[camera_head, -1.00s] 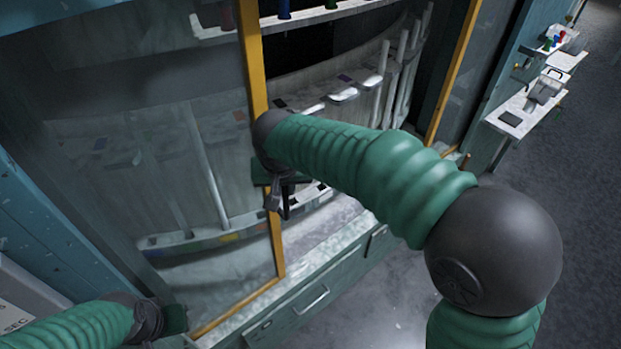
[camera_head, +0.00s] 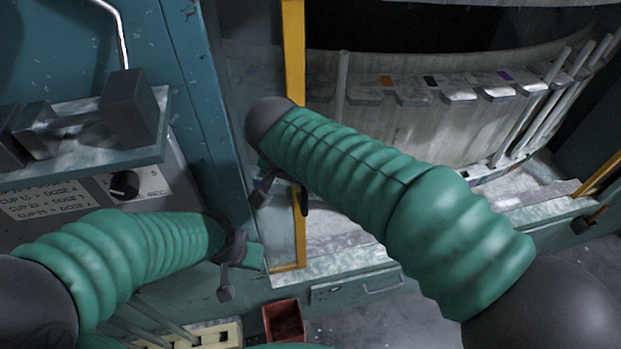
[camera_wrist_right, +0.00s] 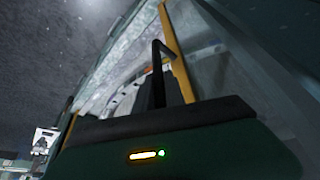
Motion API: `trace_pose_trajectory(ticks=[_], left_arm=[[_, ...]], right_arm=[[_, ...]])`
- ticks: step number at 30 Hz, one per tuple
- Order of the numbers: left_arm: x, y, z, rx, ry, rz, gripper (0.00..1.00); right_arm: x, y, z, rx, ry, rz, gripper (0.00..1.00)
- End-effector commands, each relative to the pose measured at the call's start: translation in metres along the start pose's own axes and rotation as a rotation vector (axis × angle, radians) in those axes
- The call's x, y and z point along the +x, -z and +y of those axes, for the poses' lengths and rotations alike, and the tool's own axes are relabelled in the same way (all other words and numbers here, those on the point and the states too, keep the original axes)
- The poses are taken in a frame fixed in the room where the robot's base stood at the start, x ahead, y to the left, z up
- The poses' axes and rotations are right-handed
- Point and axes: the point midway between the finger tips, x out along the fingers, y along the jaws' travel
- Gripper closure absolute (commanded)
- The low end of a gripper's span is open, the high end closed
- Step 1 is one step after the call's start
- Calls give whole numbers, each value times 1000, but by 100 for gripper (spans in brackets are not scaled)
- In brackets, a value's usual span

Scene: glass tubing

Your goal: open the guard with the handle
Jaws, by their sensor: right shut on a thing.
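The guard is a clear pane with a yellow edge frame (camera_head: 294,60). It shows as a narrow strip between the teal post and the yellow edge, with the opening to its right wide. My right gripper (camera_head: 284,196) is at this edge, shut on the guard's handle, which the gripper and wrist mostly hide in the head view. The right wrist view shows a dark upright bar (camera_wrist_right: 157,75) beside the yellow edge (camera_wrist_right: 175,50). My left gripper (camera_head: 238,275) is low, left of the guard's lower corner; its jaws are too unclear to read.
Inside the opening is a curved rack (camera_head: 415,90) with pale tubes at right. A teal panel with a shelf (camera_head: 85,165) and a black knob (camera_head: 125,185) stands at left. A red bin (camera_head: 284,322) is below, near drawers (camera_head: 350,287).

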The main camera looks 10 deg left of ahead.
Motion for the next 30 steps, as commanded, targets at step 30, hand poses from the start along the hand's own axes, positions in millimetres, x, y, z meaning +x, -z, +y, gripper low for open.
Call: trace_pose_trajectory(ticks=[30], left_arm=[[2, 0, 0, 0, 0, 0, 100]], right_arm=[[-12, -2, -8, 2, -3, 4, 64]])
